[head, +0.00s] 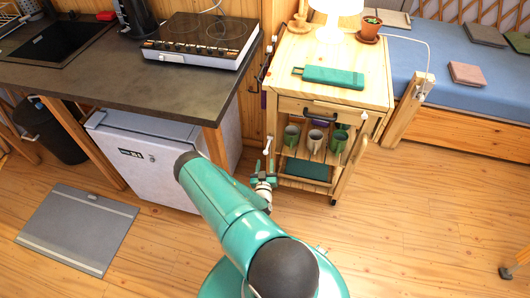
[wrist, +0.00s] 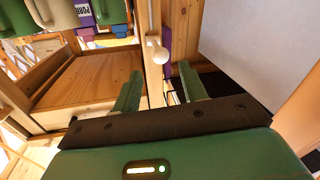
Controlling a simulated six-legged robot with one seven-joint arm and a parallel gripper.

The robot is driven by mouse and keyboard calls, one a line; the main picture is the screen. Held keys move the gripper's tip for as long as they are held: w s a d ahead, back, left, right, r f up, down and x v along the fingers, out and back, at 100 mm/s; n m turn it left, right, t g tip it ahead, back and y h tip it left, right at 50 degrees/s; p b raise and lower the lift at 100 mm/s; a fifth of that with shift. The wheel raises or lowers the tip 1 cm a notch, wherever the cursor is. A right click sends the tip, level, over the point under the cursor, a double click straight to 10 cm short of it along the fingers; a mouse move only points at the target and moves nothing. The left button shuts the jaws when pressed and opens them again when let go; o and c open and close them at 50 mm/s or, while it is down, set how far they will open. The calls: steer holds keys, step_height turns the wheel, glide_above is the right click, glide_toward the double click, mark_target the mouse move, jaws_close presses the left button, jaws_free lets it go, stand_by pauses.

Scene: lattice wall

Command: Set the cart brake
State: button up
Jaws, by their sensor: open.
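The wooden cart (head: 350,78) stands right of the kitchen counter. A lever with a white knob (head: 267,143), which looks like the brake, stands at the cart's left side. In the wrist view the white knob (wrist: 157,50) sits on a pale stem just beyond my fingertips, roughly in line with the gap between them. My gripper (wrist: 160,70) is open and empty, with one green finger on each side of the gap. In the head view my gripper (head: 262,178) is low beside the cart's left legs, below the knob, and partly hidden by my arm.
A white fridge (head: 150,155) stands close on the left. A grey mat (head: 78,228) lies on the floor. Right of the cart the floor is clear.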

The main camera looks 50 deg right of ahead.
mark_target(266, 152)
steer(key=x, duration=0.7)
steer(key=shift+w+d, duration=0.1)
steer(key=shift+w, duration=0.05)
jaws_close()
